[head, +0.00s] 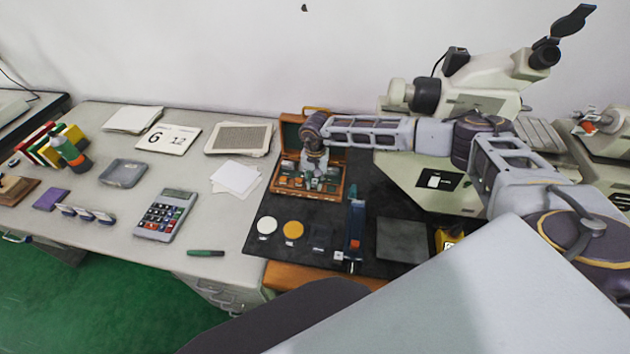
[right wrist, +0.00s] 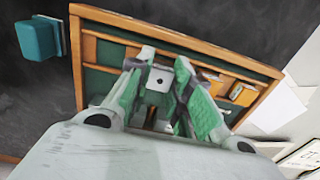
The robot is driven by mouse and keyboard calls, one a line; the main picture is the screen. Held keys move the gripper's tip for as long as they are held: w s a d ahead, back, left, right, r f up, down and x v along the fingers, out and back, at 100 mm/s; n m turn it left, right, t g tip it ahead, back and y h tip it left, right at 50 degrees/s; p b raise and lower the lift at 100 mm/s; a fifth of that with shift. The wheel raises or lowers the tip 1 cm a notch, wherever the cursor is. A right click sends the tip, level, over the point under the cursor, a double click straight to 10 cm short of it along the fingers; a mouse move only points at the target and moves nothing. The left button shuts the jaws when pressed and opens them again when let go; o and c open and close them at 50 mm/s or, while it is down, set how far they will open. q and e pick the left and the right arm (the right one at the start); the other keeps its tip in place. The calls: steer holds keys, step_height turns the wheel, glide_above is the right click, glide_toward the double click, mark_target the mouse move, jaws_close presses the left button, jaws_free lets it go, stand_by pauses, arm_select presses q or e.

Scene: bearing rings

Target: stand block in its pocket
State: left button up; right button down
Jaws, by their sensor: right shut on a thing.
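A wooden case (head: 341,188) with a green lined interior stands open at the back of the dark mat, its lid raised behind it. It also shows in the right wrist view (right wrist: 222,52), with several small pieces and pockets inside. My right gripper (head: 317,181) is over the case, pointing down. In the right wrist view its green-padded fingers (right wrist: 163,72) are shut on a small pale grey block (right wrist: 160,79) with a dark hole. The fingers hide part of the block and the pocket under it, so I cannot tell whether it touches the case. My left gripper is not in view.
A blue upright tool (head: 355,222) stands on the dark mat (head: 280,252), right of a white disc (head: 266,225) and an orange disc (head: 293,230). A microscope (head: 480,75) stands at the back right. Papers (head: 236,178) lie left of the case.

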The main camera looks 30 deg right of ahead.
steer(key=shift+s+a+f, duration=0.2)
steer(key=shift+s+f, duration=0.25)
steer(key=shift+f, duration=0.15)
steer(key=c, duration=1.2)
jaws_free()
steer(key=shift+r, duration=0.1)
steer(key=shift+w+r+p, duration=0.2)
steer(key=shift+r+p, duration=0.25)
steer(key=shift+r, duration=0.45)
steer(key=shift+w+d+r+p, duration=0.15)
steer(key=shift+r+p, duration=0.85)
steer(key=shift+r, duration=1.05)
steer(key=shift+r+p, duration=0.35)
steer(key=shift+r, duration=1.1)
steer(key=shift+f, duration=0.1)
